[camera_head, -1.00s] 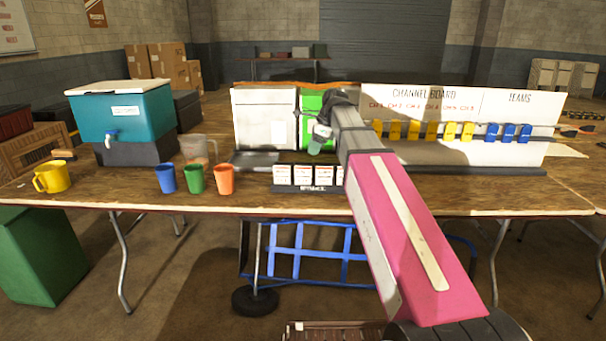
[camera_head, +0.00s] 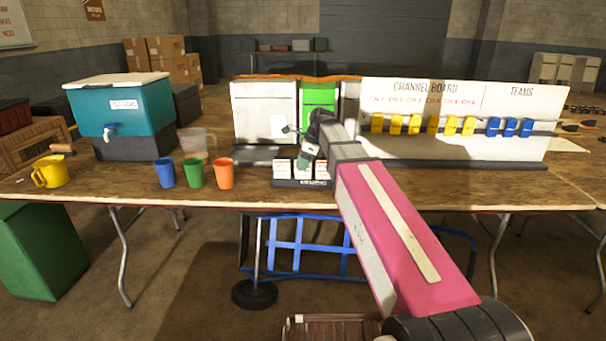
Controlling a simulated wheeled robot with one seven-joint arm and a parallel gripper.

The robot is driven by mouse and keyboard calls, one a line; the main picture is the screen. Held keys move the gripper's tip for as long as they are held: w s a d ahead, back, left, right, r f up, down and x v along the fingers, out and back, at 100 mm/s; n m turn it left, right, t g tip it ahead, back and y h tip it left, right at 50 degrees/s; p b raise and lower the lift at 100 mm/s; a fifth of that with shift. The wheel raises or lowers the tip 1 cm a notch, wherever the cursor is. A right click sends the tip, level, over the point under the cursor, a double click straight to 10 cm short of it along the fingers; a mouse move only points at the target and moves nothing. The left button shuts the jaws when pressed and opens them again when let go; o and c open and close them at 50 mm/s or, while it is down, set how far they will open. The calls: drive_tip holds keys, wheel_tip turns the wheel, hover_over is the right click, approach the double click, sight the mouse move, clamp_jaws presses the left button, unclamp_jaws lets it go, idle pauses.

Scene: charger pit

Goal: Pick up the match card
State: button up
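A row of small white cards with red print (camera_head: 282,169) stands upright in a dark holder (camera_head: 300,184) near the table's front edge. I cannot read which one is the match card.
Blue (camera_head: 165,173), green (camera_head: 193,172) and orange (camera_head: 224,174) cups stand left of the holder. A dark tray (camera_head: 255,156) and white bins (camera_head: 264,112) are behind it. The channel board (camera_head: 455,145) with yellow and blue clips stands to the right.

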drive_tip(key=shift+a+f, duration=0.25)
drive_tip(key=shift+f, duration=0.4)
clamp_jaws()
drive_tip(key=shift+r, duration=0.1)
